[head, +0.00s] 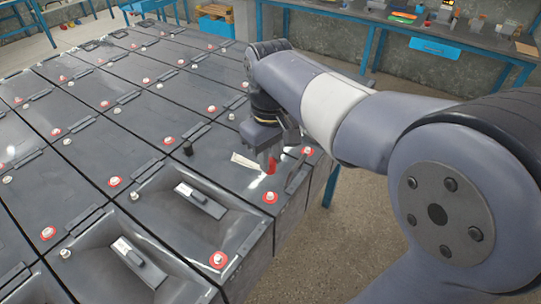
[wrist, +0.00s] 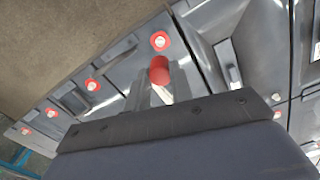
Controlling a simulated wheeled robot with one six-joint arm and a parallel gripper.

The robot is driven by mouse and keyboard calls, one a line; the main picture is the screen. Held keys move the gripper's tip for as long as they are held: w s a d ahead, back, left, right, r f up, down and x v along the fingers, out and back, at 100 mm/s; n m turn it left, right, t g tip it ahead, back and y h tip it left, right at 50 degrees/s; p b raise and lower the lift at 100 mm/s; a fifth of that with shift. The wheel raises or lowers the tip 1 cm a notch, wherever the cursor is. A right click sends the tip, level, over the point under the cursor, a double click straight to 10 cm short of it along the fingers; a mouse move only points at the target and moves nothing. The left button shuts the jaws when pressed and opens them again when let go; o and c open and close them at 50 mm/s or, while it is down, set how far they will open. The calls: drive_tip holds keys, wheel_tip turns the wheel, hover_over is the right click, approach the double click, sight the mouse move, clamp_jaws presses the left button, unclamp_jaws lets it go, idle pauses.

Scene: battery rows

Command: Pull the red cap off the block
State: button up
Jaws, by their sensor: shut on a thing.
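The red cap (head: 271,166) is a small red cylinder at the near right corner area of the dark battery rows in the head view. It also shows in the wrist view (wrist: 159,70), upper middle, at the fingertips. My gripper (head: 268,158) points down over the block (head: 215,150) and is shut on the red cap. In the wrist view the fingers (wrist: 157,95) stand just below the cap. I cannot tell whether the cap's lower end still touches its post. A black cap (head: 187,148) stands on the same block, left of my gripper.
Rows of dark grey batteries carry several bare posts with red rings, such as the red-ringed post (head: 270,197) near the gripper. Sunken blocks with pale-labelled handles (head: 200,200) lie in front. A cluttered blue bench (head: 435,35) stands behind. Open floor (head: 345,235) lies to the right.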

sight(271, 161)
drive_tip(key=shift+r+p, duration=0.75)
drive_tip(key=shift+p, duration=0.1)
drive_tip(key=shift+c, duration=0.2)
drive_tip(key=shift+r+p, duration=2.2)
drive_tip(key=shift+r, duration=0.2)
drive_tip(key=shift+f, duration=0.1)
